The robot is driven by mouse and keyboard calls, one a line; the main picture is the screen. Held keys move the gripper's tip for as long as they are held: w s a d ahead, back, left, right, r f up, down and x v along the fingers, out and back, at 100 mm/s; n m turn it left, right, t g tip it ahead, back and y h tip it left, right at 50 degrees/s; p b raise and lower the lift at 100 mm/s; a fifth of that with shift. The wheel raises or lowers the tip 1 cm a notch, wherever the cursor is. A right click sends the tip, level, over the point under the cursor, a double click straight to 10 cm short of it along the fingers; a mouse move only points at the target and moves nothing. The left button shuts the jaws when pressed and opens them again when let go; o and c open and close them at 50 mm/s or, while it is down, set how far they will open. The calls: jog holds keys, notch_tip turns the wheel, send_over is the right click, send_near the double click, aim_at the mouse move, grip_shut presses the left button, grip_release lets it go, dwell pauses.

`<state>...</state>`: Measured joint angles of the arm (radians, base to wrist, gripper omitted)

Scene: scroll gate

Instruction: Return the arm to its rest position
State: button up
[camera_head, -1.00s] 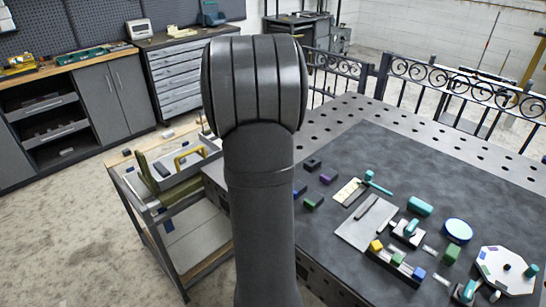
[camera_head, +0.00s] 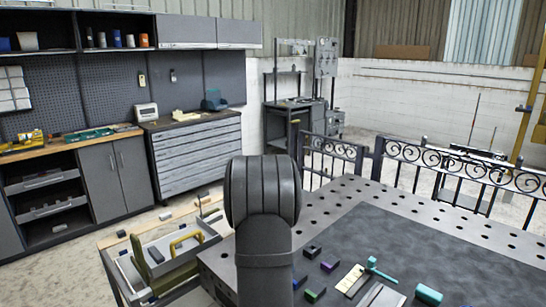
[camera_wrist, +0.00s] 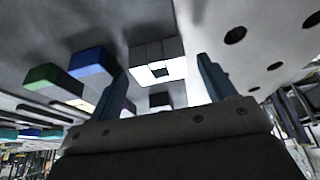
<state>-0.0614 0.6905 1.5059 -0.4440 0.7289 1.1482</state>
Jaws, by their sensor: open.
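My arm stands in the middle of the head view, and its end is hidden there. My gripper (camera_wrist: 160,62) shows in the wrist view with its two fingers spread wide apart. No object is held between the fingers. Beyond them the wrist view shows a blue block (camera_wrist: 90,62), a green block (camera_wrist: 42,77) and a pale piece with a dark square (camera_wrist: 158,72), all apart from the fingers as far as I can tell. The wrist view looks upside down, with the table surface at the top.
The dark-topped perforated table (camera_head: 430,240) holds a black block (camera_head: 312,250), a purple block (camera_head: 329,264), a green block (camera_head: 315,294), a teal hammer-like piece (camera_head: 380,268) and a teal block (camera_head: 428,294). A cart (camera_head: 150,270) stands left. A scrolled iron fence (camera_head: 450,165) runs behind.

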jog(key=shift+w+r, duration=0.1)
jog(key=shift+w, duration=0.05)
jog(key=shift+r, duration=1.1)
